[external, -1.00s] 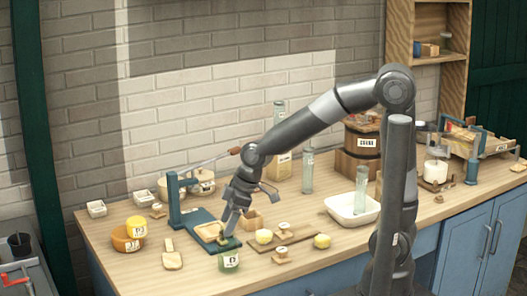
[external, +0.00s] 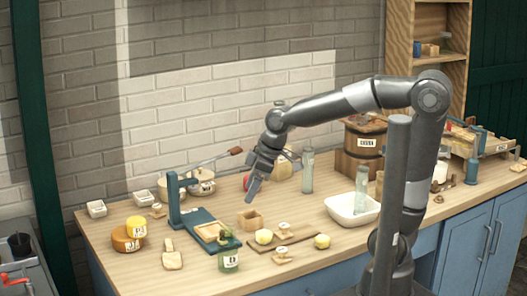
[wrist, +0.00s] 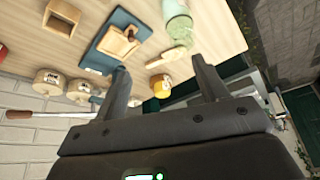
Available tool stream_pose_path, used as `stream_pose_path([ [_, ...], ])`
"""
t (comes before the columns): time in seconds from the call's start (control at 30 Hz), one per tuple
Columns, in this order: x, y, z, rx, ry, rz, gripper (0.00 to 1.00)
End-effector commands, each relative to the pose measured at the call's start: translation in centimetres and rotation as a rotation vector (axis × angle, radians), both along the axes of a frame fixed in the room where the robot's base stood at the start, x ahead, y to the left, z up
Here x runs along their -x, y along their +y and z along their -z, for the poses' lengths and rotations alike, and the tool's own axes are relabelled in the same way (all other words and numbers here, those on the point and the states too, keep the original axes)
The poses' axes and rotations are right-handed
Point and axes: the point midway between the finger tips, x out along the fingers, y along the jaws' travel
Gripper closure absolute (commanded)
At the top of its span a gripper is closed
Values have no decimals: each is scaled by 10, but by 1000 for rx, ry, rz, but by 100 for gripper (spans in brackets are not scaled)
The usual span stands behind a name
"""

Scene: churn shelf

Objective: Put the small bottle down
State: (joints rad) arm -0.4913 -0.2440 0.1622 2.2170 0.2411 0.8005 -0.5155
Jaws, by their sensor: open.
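A small olive-brown piece (external: 224,238), probably the small bottle, stands at the wooden plate of the teal press base (external: 200,247), just behind a labelled green glass jar (external: 229,262). In the wrist view the small piece (wrist: 131,33) shows on the plate; it is too small to be sure of its shape. The green jar (wrist: 177,18) is beside the base there. My gripper (external: 250,203) is up and to the right of the press base, apart from it. In the wrist view its two fingers (wrist: 163,88) are spread with nothing held between them.
Tall glass bottles (external: 308,173) and a white basin (external: 345,215) stand to the right. A small wooden box (external: 250,220), yellow rounds (external: 264,237) and a wooden paddle (external: 171,257) are near the base.

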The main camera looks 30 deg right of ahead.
Motion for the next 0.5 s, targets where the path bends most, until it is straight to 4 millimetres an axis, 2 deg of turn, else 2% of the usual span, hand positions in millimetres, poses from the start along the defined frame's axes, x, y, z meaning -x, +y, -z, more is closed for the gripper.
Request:
stream_pose_path([
  [0.03,-5,-28,-6,-2,-12,88,34],
  [0.13,-8,-88,-14,-3,-29,287,34],
  [0.3,9,-183,-20,-19,-51,634,34],
  [0.4,24,-223,-20,-33,-64,804,34],
  [0.5,39,-250,-17,-45,-71,927,34],
])
